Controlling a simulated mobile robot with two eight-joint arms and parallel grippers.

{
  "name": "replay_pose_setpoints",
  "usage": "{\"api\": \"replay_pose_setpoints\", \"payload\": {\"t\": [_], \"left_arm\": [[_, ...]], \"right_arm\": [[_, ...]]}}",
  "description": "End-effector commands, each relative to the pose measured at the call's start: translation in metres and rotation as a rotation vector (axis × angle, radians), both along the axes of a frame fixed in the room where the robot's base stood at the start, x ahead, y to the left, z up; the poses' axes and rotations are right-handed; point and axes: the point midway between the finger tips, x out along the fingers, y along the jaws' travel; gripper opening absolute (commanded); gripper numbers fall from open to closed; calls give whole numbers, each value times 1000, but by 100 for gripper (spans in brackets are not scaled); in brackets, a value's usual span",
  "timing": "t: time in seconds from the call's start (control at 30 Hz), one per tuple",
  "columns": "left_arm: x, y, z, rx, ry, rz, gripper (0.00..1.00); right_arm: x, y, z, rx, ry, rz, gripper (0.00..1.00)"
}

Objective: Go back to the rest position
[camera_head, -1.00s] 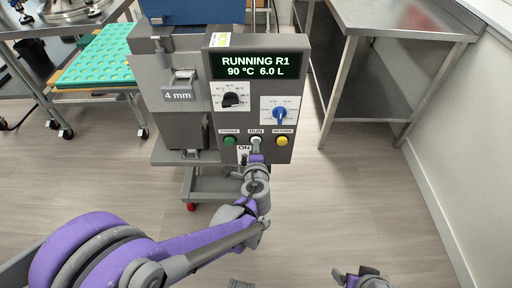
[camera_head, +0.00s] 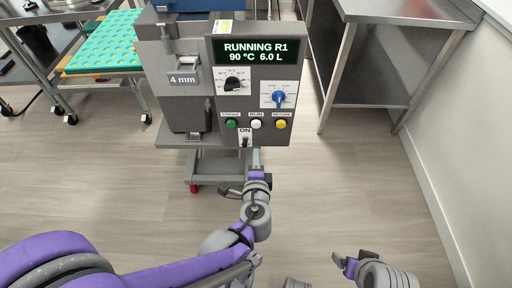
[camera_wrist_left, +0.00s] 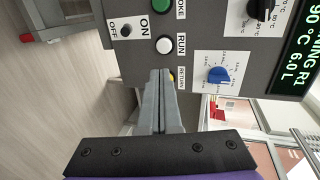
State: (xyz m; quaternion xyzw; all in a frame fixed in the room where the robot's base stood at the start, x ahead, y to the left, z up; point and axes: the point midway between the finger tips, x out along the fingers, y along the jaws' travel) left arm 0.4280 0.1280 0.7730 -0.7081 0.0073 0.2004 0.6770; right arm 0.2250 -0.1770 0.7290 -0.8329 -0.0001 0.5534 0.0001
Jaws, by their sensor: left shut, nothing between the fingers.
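The depositor's control panel (camera_head: 250,90) faces me, its display (camera_head: 254,58) reading "RUNNING R1, 90 °C 6.0 L". Below are a green button (camera_head: 231,124), the white RUN button (camera_head: 256,124) and a yellow RETURN button (camera_head: 281,124). My left gripper (camera_head: 256,153) is shut and empty, just below and in front of the panel, apart from the buttons. In the left wrist view its closed fingers (camera_wrist_left: 160,76) partly cover the yellow button, and the white RUN button (camera_wrist_left: 165,45) shows clear. My right gripper (camera_head: 352,262) is low at right, away from everything; its jaw gap is unclear.
The machine stands on a wheeled cart (camera_head: 217,166). A green mold tray (camera_head: 110,42) lies on a rack at left. A steel table (camera_head: 405,10) stands at back right, beside the wall (camera_head: 455,130). The floor (camera_head: 340,190) between me and the machine is clear.

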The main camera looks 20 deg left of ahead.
Motion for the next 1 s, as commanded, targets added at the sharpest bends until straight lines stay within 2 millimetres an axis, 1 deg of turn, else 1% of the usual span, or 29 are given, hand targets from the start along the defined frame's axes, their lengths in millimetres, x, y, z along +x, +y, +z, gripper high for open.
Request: {"api": "replay_pose_setpoints", "payload": {"t": [0.1, 0.6, 0.67, 0.73, 0.77, 0.87, 0.9, 0.97, 1.0], "left_arm": [[-3, -1, 1, 0, 0, 1, 0], [-3, 0, 0, -1, 1, 2, 0], [-5, 4, 0, -15, 7, 14, 0], [-10, 14, -1, -60, 28, 54, 0], [-14, 21, -3, -93, 42, 80, 0], [-36, 49, -10, -251, 111, 210, 0], [-49, 61, -15, -331, 146, 275, 0], [-72, 74, -22, -460, 200, 375, 0], [-87, 80, -27, -545, 234, 438, 0]], "right_arm": [[0, 0, 1, 0, 0, 0, 88], [0, 0, 0, 0, 0, 0, 88], [0, 0, 0, 0, 0, 0, 88], [0, 0, 1, 0, 0, 0, 88], [0, 0, 1, 0, 0, 0, 88], [0, 0, 1, 0, 0, 0, 88], [0, 0, 1, 0, 0, 0, 88], [0, 0, 1, 0, 0, 0, 88], [0, 0, 1, 0, 0, 0, 88]]}}
